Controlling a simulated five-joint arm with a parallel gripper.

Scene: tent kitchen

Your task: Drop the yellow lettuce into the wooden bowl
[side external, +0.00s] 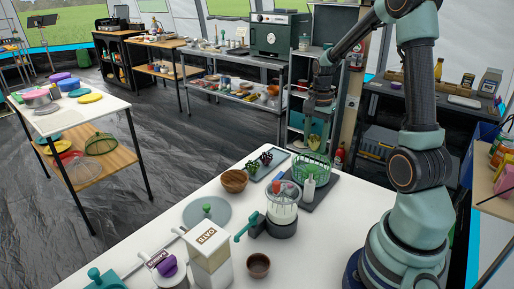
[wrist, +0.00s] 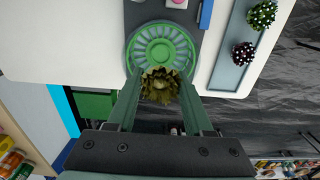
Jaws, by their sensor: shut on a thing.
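My gripper (wrist: 159,95) is shut on the yellow lettuce (wrist: 160,86), a ruffled olive-yellow head between the two green fingers. In the side external view my gripper (side external: 317,128) holds the lettuce (side external: 315,141) above a green wire basket (side external: 311,170). In the wrist view the round green basket (wrist: 150,32) lies just beyond the lettuce. The wooden bowl (side external: 234,180) is brown and stands on the white table, left of the basket in the side external view. I cannot make it out in the wrist view.
A clear-topped spinner (side external: 282,205), a white bottle (side external: 308,188), a smaller brown cup (side external: 258,265) and a cream box (side external: 210,256) stand nearer the camera on the white table.

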